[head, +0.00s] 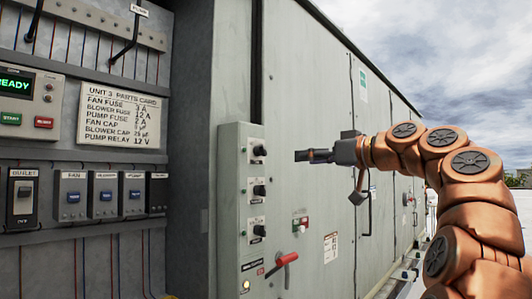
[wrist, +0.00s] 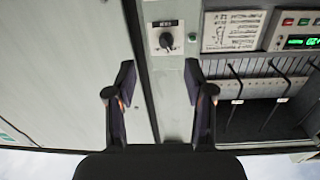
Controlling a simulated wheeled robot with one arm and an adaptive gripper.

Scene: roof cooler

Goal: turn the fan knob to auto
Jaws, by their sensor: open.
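A narrow grey control box in the head view carries three black knobs in a column: an upper knob (head: 258,151), a middle knob (head: 259,190) and a lower knob (head: 259,230). Their labels are too small to read, so I cannot tell which is the fan knob. My gripper (head: 300,156) is to the right of the upper knob, apart from it, pointing left. In the wrist view one black knob (wrist: 167,41) on a pale plate shows beyond the fingertips. My gripper (wrist: 158,76) is open and empty there, with its two fingers wide apart.
A red-handled lever (head: 282,263) juts out below the knobs. A parts card (head: 119,115), a row of switches (head: 103,195) and a READY display (head: 15,83) are at left. Free air lies before the box.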

